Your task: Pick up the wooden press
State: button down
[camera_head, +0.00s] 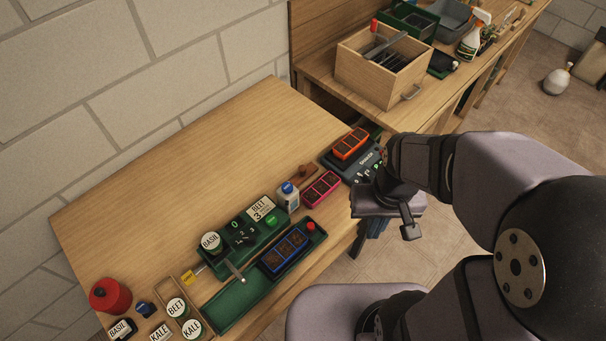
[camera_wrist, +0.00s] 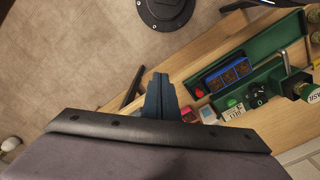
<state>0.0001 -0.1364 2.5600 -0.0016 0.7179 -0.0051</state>
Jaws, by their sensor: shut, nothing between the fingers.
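The wooden press (camera_head: 302,174) is a small brown wooden piece on the table, behind the pink seedling tray and beside the white bottle with a blue cap. The bottle partly covers it. I cannot make it out in the wrist view. My gripper (camera_head: 373,232) is to the right of the press, by the table's front edge, pointing down. Its blue fingers show in the wrist view (camera_wrist: 160,78), closed together and empty.
The white bottle (camera_head: 287,196) and pink tray (camera_head: 321,189) stand close to the press. A dark scale (camera_head: 359,171) carries an orange tray (camera_head: 350,143). A green seeding station (camera_head: 231,300) with a blue tray (camera_head: 284,248) lies to the left. The table's back is clear.

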jog(key=c, duration=1.2)
grip_release()
